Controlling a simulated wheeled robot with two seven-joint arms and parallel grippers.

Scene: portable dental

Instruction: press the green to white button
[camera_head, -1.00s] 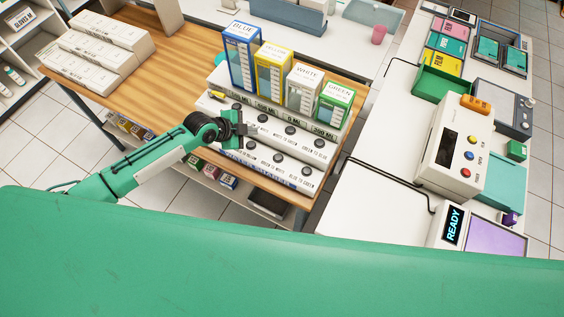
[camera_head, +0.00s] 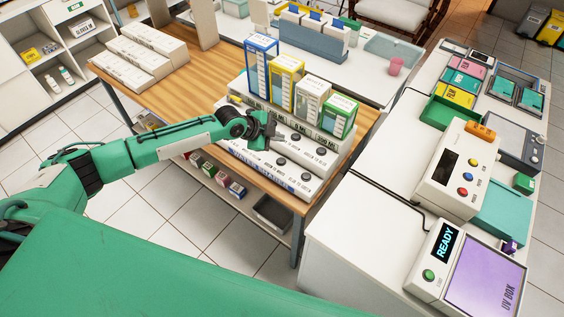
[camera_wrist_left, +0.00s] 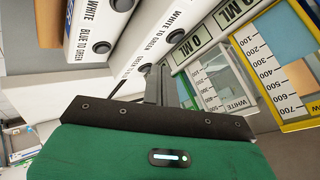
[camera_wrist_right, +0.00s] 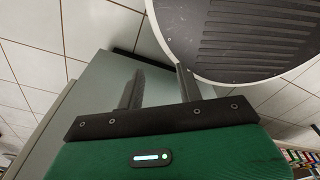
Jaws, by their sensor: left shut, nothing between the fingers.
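The button panel (camera_head: 312,189) is a white stepped block with rows of dark round buttons on the wooden table. My left gripper (camera_head: 263,131) is shut and empty, close over its left-middle part, hiding some buttons. In the left wrist view, its fingertips (camera_wrist_left: 154,68) are beside a dark button (camera_wrist_left: 145,68) whose label is partly covered; contact cannot be told. Another button (camera_wrist_left: 175,36) is nearby. Labels "BLUE TO GREEN" and "WHITE TO GREEN" show; I cannot read a green to white label. My right gripper (camera_wrist_right: 158,88) is open and empty, seen only in its wrist view.
Behind the buttons stand blue (camera_head: 262,65), yellow (camera_head: 285,84), white (camera_head: 311,101) and green (camera_head: 338,116) graduated containers. White boxes (camera_head: 140,55) lie at the table's left. A counter (camera_head: 365,203) with a READY device (camera_head: 437,262) stands right.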

